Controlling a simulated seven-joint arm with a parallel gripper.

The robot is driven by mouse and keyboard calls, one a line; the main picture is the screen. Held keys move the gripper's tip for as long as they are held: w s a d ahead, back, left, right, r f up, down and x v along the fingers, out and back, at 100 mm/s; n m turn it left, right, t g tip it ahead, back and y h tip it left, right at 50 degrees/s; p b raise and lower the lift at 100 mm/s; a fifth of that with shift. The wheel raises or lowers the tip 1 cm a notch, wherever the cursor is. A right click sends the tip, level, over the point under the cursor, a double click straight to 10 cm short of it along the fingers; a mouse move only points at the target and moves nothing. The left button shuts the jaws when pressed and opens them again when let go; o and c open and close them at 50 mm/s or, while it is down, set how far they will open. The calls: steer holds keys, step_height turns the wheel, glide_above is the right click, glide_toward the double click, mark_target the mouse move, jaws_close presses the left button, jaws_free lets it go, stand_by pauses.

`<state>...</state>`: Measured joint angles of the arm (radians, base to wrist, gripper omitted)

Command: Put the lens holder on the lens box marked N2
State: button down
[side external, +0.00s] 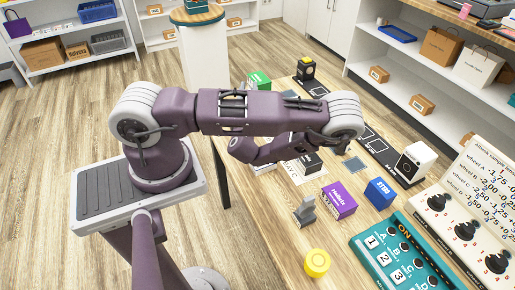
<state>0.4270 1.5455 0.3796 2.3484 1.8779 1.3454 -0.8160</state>
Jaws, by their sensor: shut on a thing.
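My arm (265,112) reaches across the table and folds back under itself. Its fingers are hidden behind or below the folded links, so anything they hold is hidden too. A purple lettered box (339,200), a blue box (379,193) and a green box (259,80) are on the table. A black-and-white box (306,166) and a whitish box (264,168) sit close to the folded links. I cannot read an N2 mark on any box. A grey stepped piece (305,210) stands left of the purple box; I cannot tell whether it is the lens holder.
A yellow round piece (317,263) is near the front edge. A teal numbered panel (400,255) and a white board with dials (470,215) stand at the right.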

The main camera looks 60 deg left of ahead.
steer(key=d+r+m+t+h, duration=0.2)
steer(key=d+m+t+h, duration=0.15)
steer(key=d, duration=0.65)
step_height(320, 180, down, 8)
steer(key=t, duration=0.1)
steer(key=shift+w+d+f, duration=0.2)
steer(key=c, duration=1.3)
jaws_free()
steer(key=shift+f, duration=0.1)
steer(key=shift+o, duration=0.2)
